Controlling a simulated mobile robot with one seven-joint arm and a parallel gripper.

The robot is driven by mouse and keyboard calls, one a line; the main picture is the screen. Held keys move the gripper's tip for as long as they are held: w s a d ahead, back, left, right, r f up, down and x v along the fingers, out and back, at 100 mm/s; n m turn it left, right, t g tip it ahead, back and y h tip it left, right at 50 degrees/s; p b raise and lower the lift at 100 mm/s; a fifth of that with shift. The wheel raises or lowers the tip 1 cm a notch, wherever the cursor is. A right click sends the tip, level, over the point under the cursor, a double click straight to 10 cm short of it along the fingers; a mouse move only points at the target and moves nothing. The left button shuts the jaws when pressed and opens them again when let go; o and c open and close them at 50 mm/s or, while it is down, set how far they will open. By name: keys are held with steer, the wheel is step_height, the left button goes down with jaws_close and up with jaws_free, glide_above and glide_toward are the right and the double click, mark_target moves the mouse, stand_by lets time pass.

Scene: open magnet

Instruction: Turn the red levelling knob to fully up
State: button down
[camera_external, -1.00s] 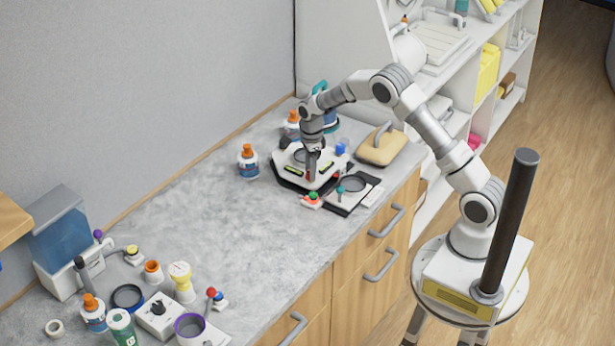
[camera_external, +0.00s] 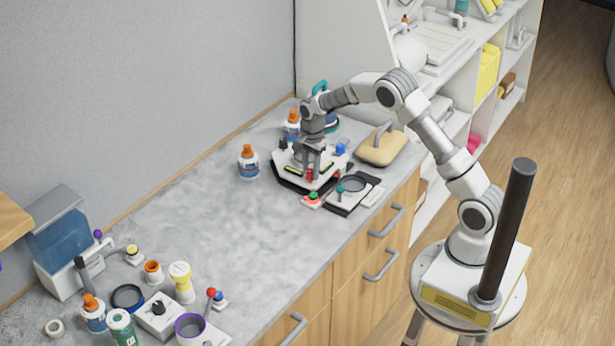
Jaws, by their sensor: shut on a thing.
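The red levelling knob (camera_external: 309,175) is a small red piece at the front of a white device with a dark base (camera_external: 290,184), towards the far end of the counter. My gripper (camera_external: 309,174) points straight down over the device and is shut on the red knob, with its two fingers side by side across the view. The fingers hide part of the knob, so its exact turn angle cannot be read. A blue knob (camera_external: 341,149) shows at the device's right rear.
Orange-capped bottles (camera_external: 248,161) are behind. The middle of the counter (camera_external: 215,225) is clear; several items crowd its near end.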

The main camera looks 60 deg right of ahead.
steer(key=n+b, duration=0.1)
steer(key=n, duration=0.3)
steer(key=shift+n, duration=0.3)
steer(key=n, duration=0.3)
steer(key=shift+d+n+b, duration=0.1)
steer(key=shift+n+b, duration=0.2)
steer(key=n, duration=1.2)
steer(key=shift+n, duration=0.3)
steer(key=n, duration=0.3)
steer(key=shift+d+n+g, duration=0.1)
steer(key=shift+n+g, duration=0.2)
steer(key=shift+n, duration=0.1)
steer(key=n, duration=0.4)
steer(key=shift+p, duration=0.35)
steer(key=shift+n, duration=1.7)
steer(key=shift+d, duration=0.1)
